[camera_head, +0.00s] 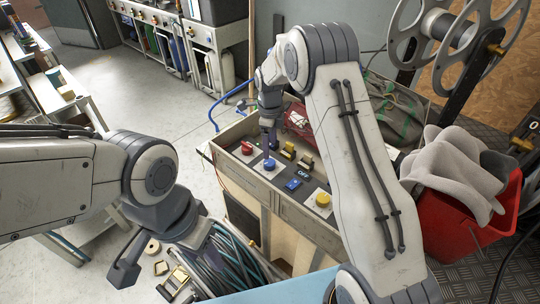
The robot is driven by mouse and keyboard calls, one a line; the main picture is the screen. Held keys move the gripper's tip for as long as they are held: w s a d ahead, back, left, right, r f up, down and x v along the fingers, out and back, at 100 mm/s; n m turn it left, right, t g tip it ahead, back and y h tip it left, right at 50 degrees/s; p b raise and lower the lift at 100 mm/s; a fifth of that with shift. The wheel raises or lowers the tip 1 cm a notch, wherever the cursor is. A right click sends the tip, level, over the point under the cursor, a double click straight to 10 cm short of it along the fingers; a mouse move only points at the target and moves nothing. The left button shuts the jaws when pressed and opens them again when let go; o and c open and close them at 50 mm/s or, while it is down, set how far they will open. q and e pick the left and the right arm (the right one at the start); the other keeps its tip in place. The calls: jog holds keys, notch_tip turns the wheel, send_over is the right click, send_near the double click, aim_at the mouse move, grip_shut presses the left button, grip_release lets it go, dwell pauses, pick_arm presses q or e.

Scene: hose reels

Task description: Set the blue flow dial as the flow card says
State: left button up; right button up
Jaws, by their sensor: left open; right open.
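A blue dial (270,164) sits on a pale plate on the panel of a wooden-sided bench (235,170). My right gripper (268,143) points down just above the blue dial. It is seen edge-on, open, and I cannot tell whether it touches the dial. The dial's pointer and scale are too small to read. I cannot make out a flow card.
The panel also holds a red knob (247,147), yellow parts (289,150), a blue switch (293,185) by an "OFF" label and a yellow knob (323,200). A red bucket (465,225) with grey cloth stands right. Coiled hose (228,262) lies below.

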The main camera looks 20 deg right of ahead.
jog(key=shift+r, duration=1.55)
